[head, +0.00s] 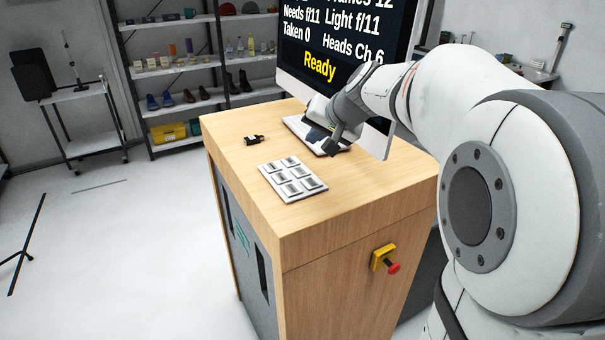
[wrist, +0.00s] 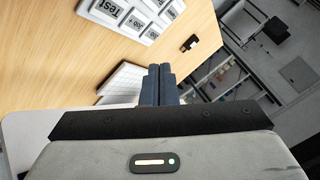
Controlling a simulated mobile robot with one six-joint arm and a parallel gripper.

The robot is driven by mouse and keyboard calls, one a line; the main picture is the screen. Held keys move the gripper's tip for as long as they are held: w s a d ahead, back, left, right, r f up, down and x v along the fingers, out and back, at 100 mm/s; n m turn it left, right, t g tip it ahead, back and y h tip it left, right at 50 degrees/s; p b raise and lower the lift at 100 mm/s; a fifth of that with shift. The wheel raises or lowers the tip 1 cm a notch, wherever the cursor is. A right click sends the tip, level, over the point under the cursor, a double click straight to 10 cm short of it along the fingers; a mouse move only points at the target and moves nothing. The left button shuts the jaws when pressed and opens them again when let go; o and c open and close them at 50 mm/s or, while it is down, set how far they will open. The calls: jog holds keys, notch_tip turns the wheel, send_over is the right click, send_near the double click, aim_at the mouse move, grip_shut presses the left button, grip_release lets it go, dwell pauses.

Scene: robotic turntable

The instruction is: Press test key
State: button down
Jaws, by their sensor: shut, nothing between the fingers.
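The white keypad (head: 291,179) with several grey-and-white keys lies flat on the wooden desk top, near its left front corner. Its labels are too small to read in the head view. In the wrist view the test key (wrist: 108,8), marked "Test", shows at the top edge, partly cut off. My gripper (head: 333,146) is shut and empty, above the desk to the right of the keypad and apart from it. In the wrist view its dark fingertips (wrist: 160,70) are together, beside the keyboard and away from the test key.
A white keyboard (head: 299,127) lies behind the keypad, below a large monitor (head: 340,50) reading "Ready". A small black object (head: 254,140) lies left of the keyboard. A red stop button (head: 393,268) sticks out from the desk's front. Shelves (head: 180,60) stand behind.

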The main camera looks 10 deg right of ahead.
jog(key=shift+f, duration=0.1)
jog(key=b, duration=0.5)
send_over(314, 185)
notch_tip(314, 185, down, 8)
jog(key=shift+r, duration=0.2)
jog(key=shift+f+b, duration=0.6)
jog(key=shift+b, duration=0.15)
dwell(1.2)
jog(key=shift+w+f+b, duration=0.1)
jog(key=shift+f+b, duration=0.3)
jog(key=shift+b, duration=0.25)
jog(key=shift+f+b, duration=0.4)
jog(key=shift+b, duration=0.05)
dwell(0.4)
jog(key=shift+r, duration=0.15)
jog(key=shift+r+p, duration=0.5)
jog(key=shift+r, duration=0.2)
jog(key=shift+r, duration=0.1)
